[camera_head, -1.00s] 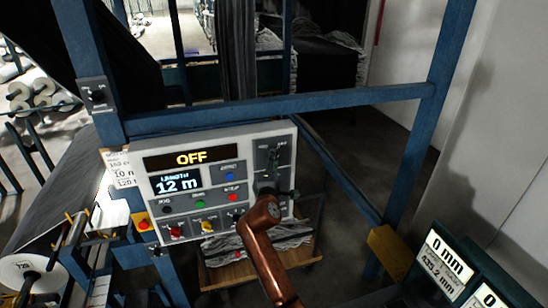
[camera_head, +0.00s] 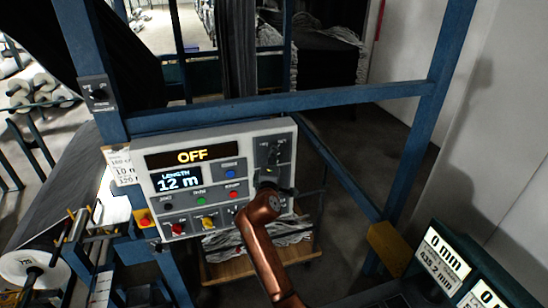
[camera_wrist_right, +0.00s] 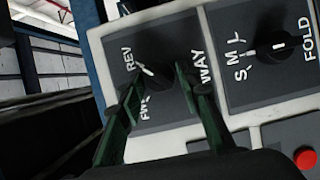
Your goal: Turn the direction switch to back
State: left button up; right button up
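The direction switch is a black knob (camera_wrist_right: 158,72) labelled WAY in the right wrist view, with REV and FWD marks on its left. Its white pointer aims up and left, near REV. My right gripper (camera_wrist_right: 160,78) has its two dark green fingers apart, one on each side of the knob; whether they touch it cannot be told. In the head view my right gripper (camera_head: 268,183) is at the lower right of the control panel (camera_head: 212,135), where my copper-coloured arm hides the knob. My left gripper is not in view.
A FOLD knob (camera_wrist_right: 285,46) with S, M, L marks sits right of the WAY knob. A red button (camera_wrist_right: 306,159) lies below it. The panel's display (camera_head: 192,155) reads OFF. A blue frame bar (camera_head: 290,103) crosses above the panel.

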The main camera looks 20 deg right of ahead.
jog(key=shift+o, duration=1.4)
jog(key=v, duration=1.2)
